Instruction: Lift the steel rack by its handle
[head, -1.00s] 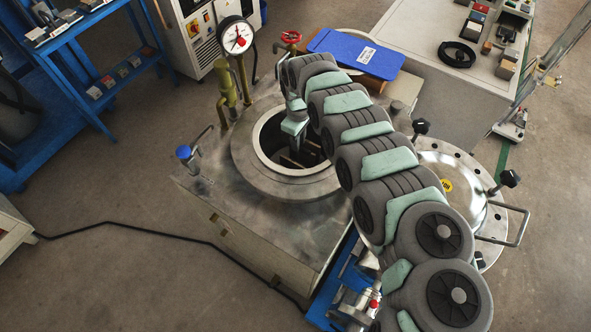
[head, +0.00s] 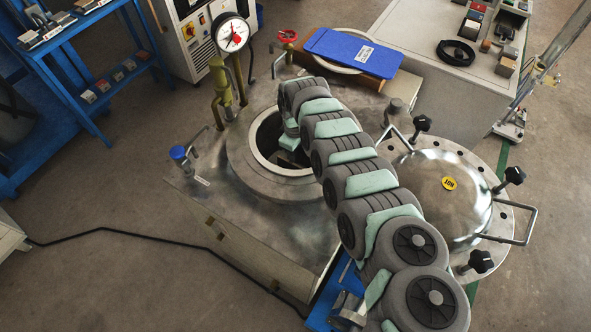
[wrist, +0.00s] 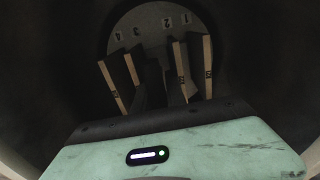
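The round steel vessel opening (head: 268,162) is in the middle left of the head view. My arm reaches over its right side, and my wrist is at the opening. The wrist view looks down into the dark vessel. Several upright tiles (wrist: 198,68) with pale edges stand there, in front of a round plate (wrist: 150,22) marked with numbers, seemingly part of the steel rack. My gripper (wrist: 160,82) shows only as dark shapes between the tiles beyond its green housing. Its fingertips and the rack's handle cannot be made out, nor whether they touch.
The domed steel lid (head: 440,190) with a yellow mark and black knobs lies right of my arm. A pressure gauge (head: 231,35), a blue-capped valve (head: 178,153) and a red valve wheel (head: 287,36) stand around the vessel. A blue board (head: 353,52) lies behind it.

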